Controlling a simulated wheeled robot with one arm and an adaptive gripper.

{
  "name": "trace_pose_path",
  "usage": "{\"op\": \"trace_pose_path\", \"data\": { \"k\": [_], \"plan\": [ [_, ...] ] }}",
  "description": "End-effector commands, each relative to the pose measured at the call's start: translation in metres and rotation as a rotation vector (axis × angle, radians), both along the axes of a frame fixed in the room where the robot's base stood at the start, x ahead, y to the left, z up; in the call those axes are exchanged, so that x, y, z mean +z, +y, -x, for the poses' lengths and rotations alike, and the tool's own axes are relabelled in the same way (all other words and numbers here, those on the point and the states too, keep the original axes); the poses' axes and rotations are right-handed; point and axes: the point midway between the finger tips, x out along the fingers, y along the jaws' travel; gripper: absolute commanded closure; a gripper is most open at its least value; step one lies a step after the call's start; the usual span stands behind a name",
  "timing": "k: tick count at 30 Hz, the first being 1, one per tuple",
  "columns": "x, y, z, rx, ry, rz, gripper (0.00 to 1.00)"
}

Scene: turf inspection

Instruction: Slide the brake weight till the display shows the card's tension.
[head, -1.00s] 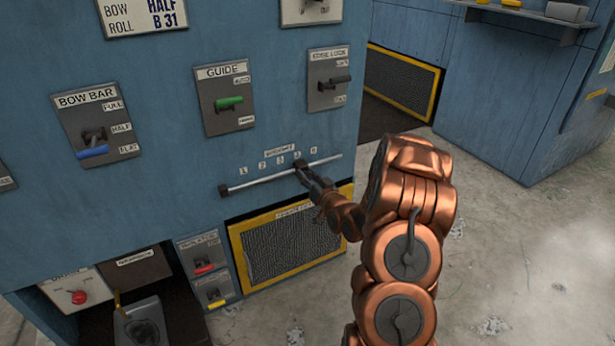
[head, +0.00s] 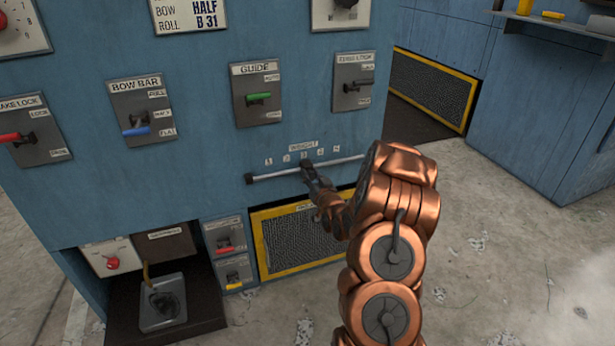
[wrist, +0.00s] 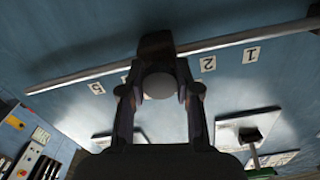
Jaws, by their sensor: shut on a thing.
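The dark brake weight (head: 306,165) sits on a thin pale rail (head: 275,174) low on the blue machine, below the number 3 label (head: 304,155). My gripper (head: 313,178) is shut on the weight from the front. In the wrist view the fingers (wrist: 160,95) close on its round grey knob (wrist: 160,86), and the weight's dark block (wrist: 156,46) straddles the rail. The 1, 2 and 5 labels show there; the gripper hides the others. The white card (head: 188,15) is cut off at the top, with bow HALF and roll B 31 readable. I see no tension display.
Above the rail are the guide panel with a green lever (head: 259,98), the bow bar panel with a blue lever (head: 136,131) and the edge lock panel (head: 353,85). A yellow-framed mesh panel (head: 290,246) lies below the rail. The floor at right is clear.

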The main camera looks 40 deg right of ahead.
Motion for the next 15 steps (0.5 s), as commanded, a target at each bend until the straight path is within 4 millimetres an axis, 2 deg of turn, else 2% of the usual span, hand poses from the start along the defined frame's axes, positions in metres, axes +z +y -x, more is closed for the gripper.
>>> {"op": "trace_pose_path", "data": {
  "k": [3,4,11,15],
  "plan": [
    [0.0014,-0.0008,0.0002,-0.002,-0.003,0.001,1.0],
    [0.0013,-0.0007,0.0002,-0.002,-0.003,0.001,0.66],
    [0.0004,0.0009,-0.0002,0.001,-0.001,0.0,0.43],
    [0.0001,0.0011,-0.0002,0.001,0.0,0.0,0.43]
  ]
}}
